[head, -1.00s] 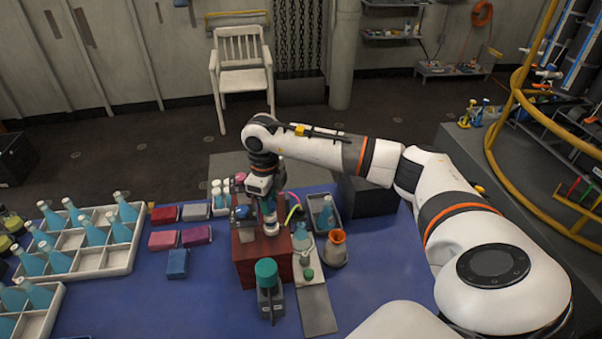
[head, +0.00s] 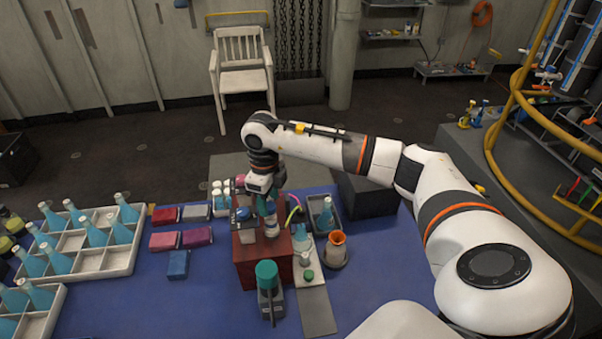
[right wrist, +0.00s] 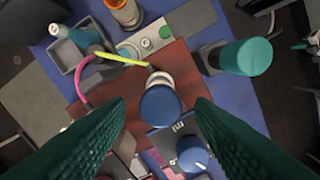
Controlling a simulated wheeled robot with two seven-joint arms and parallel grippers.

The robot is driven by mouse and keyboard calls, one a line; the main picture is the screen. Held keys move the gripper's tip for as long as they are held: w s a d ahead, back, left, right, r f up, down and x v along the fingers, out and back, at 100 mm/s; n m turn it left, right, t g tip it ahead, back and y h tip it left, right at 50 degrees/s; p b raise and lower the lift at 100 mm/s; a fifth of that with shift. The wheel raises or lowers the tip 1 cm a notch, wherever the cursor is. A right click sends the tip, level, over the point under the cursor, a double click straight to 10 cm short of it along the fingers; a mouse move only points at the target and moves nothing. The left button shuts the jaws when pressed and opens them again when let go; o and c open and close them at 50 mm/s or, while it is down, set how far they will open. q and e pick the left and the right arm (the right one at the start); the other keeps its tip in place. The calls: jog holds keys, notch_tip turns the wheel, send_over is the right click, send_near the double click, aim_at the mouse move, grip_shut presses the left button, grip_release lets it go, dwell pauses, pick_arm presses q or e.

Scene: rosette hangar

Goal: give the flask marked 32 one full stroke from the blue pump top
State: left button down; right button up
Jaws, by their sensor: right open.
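A blue pump top (right wrist: 160,106) on a white collar stands at the red-brown box (head: 246,262). A second blue top (right wrist: 192,154) is beside it. My right gripper (right wrist: 160,102) is open, with its dark green fingers on either side of the first blue top and apart from it. In the head view my right gripper (head: 268,212) is over the box and hides most of the pump. A small flask (head: 303,243) stands on a grey plate right of the box. No number is legible, so I cannot tell which flask is marked 32. My left gripper is not in view.
A teal-topped pump (head: 267,275) stands in front of the box. An orange-topped container (head: 337,246) and a grey tray (head: 335,228) with a bottle are to the right. A yellow and pink tube (right wrist: 122,58) runs near the pump. White crates (head: 115,262) of bottles stand left.

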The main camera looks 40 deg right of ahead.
jog(key=shift+r+p, duration=1.5)
jog(key=shift+r, duration=1.45)
